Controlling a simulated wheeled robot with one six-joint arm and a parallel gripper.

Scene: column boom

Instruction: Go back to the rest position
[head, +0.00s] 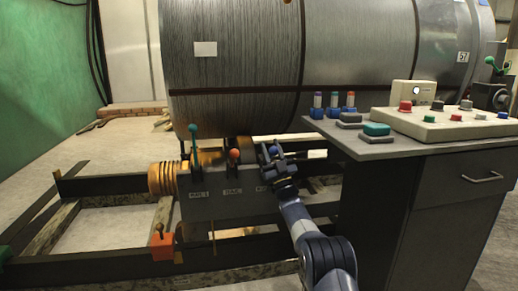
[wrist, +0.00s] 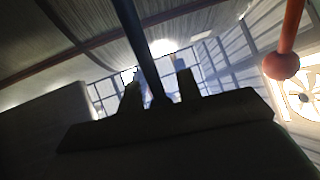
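My gripper (head: 274,158) is at the right end of a grey lever box (head: 230,195), around the lever with the blue knob (head: 275,150). In the wrist view a dark lever rod (wrist: 136,45) passes between the two fingers of my gripper (wrist: 160,88), with light showing on both sides of it. The fingers stand apart, so the gripper is open. The blue knob is partly hidden by the gripper in the head view.
A lever with a red-orange knob (head: 235,155) stands close left of my gripper; its knob (wrist: 282,66) shows in the wrist view. A teal-knobbed lever (head: 193,129) is farther left. A control desk (head: 385,150) stands close right. A large cylinder (head: 240,70) is behind.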

